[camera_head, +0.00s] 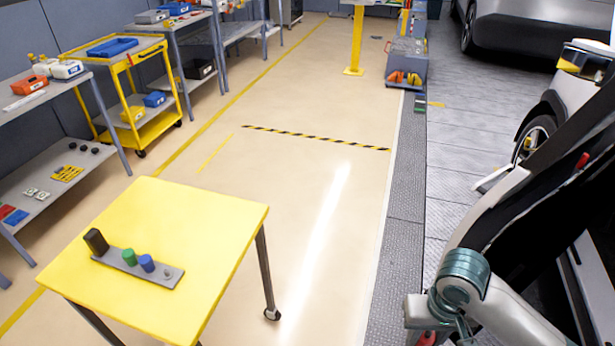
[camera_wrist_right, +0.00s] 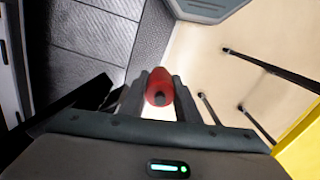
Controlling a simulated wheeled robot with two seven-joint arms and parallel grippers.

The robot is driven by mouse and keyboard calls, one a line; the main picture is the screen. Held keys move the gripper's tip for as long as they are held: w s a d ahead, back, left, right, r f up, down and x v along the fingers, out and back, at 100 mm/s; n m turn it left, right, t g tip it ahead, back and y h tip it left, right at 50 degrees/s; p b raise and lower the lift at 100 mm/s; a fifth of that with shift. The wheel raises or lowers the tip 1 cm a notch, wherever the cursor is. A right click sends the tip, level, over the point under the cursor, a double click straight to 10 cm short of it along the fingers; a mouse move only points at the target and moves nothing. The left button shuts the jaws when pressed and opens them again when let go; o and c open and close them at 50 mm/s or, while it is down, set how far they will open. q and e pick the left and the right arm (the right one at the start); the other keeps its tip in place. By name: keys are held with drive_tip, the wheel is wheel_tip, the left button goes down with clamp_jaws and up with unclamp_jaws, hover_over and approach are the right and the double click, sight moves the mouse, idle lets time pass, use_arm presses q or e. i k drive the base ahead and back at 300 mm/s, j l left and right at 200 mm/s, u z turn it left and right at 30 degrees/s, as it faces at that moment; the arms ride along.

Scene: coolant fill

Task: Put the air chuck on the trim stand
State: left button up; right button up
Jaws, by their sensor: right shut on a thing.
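A red piece with a dark round end, likely the air chuck (camera_wrist_right: 159,88), is between the two fingers of my right gripper (camera_wrist_right: 160,82), which is shut on it. In the head view a bit of red (camera_head: 426,339) shows below my right wrist at the bottom edge. A yellow-topped wheeled table (camera_head: 205,215) stands at lower left. On it lies a grey strip (camera_head: 172,276) with a black, a green and a blue cylinder and a small grey stub at its right end. I cannot tell whether table or strip is the trim stand. My left gripper is out of view.
The table's yellow edge (camera_wrist_right: 305,150) and dark legs show in the right wrist view. Shelves and a yellow cart (camera_head: 145,95) line the left wall. The floor between table and grey floor strip (camera_head: 385,240) is clear. A car (camera_head: 590,90) is at right.

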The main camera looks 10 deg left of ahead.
sight(225, 225)
drive_tip(key=i+j, duration=0.1)
drive_tip(key=j, duration=1.05)
drive_tip(key=i+j, duration=0.15)
drive_tip(key=j, duration=1.05)
drive_tip(key=i, duration=0.05)
